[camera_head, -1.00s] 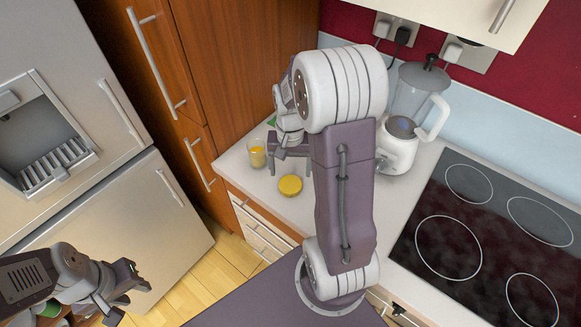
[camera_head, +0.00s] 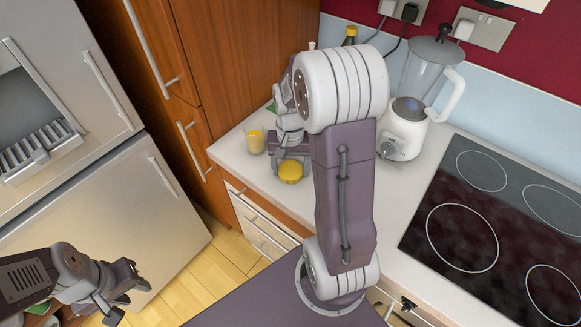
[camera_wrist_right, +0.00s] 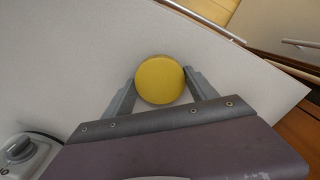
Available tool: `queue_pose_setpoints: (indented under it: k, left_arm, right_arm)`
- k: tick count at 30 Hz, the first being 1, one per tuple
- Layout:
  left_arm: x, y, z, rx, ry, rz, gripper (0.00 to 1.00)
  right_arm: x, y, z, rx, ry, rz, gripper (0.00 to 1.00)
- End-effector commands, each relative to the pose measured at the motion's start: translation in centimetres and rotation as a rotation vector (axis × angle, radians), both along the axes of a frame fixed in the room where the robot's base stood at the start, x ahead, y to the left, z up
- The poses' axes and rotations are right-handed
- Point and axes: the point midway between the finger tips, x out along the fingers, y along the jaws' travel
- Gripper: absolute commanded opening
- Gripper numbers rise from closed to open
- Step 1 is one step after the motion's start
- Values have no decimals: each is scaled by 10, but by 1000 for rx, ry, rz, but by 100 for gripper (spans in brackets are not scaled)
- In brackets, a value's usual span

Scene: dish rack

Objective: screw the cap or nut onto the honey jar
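The honey jar (camera_head: 254,139), a small clear jar with yellow contents, stands on the counter near its left corner in the head view. The round yellow cap (camera_head: 290,172) lies on the counter to the right of the jar and nearer to me. My right gripper (camera_head: 289,160) is down at the cap. In the right wrist view the cap (camera_wrist_right: 160,80) lies between the two spread fingers of that gripper (camera_wrist_right: 160,84); I cannot tell whether they touch it. My left gripper (camera_head: 130,303) is open and empty at the lower left, away from the counter.
A white blender (camera_head: 405,125) stands on the counter right of my right arm, near the black hob (camera_head: 490,215). A tall wooden cupboard (camera_head: 240,60) rises behind the jar. A yellow-capped bottle (camera_head: 350,35) shows at the back. My right arm hides part of the counter.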

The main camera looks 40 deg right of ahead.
Motion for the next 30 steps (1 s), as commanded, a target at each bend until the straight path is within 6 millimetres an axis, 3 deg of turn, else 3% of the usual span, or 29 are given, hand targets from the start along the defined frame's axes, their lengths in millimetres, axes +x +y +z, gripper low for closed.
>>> queue_pose_setpoints:
  k: [5, 19, 30]
  left_arm:
    - [0, 0, 6, 0, 0, 0, 36]
    - [0, 0, 64, 0, 0, 0, 36]
    - [0, 0, 63, 0, 0, 0, 36]
  right_arm:
    - [0, 0, 6, 0, 0, 0, 18]
    - [0, 0, 61, 0, 0, 0, 17]
    - [2, -1, 60, 0, 0, 14, 17]
